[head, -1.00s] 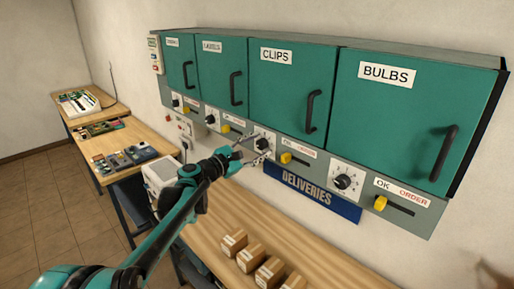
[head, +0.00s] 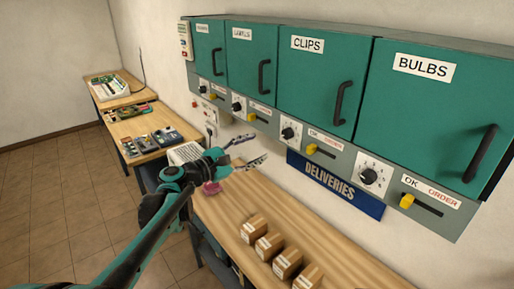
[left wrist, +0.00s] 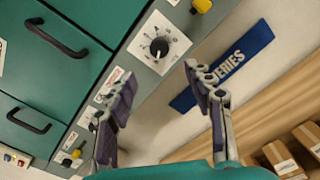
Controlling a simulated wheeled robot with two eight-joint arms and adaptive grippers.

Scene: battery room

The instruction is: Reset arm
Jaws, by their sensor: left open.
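My left gripper (head: 256,151) is open and empty in the head view, above the wooden bench and in front of the wall below the cabinets. In the left wrist view its two fingers (left wrist: 160,88) stand wide apart with nothing between them. Beyond them are a dial (left wrist: 159,47) on the grey panel and the blue DELIVERIES sign (left wrist: 222,66). My left arm reaches in from the lower left of the head view. My right gripper is not in view.
Green cabinets labelled CLIPS (head: 318,80) and BULBS (head: 430,110) hang on the wall, with dials and yellow sliders (head: 407,201) below. Several cardboard boxes (head: 287,262) stand on the bench (head: 232,205). More benches (head: 128,129) stand at the back left. The tiled floor at left is clear.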

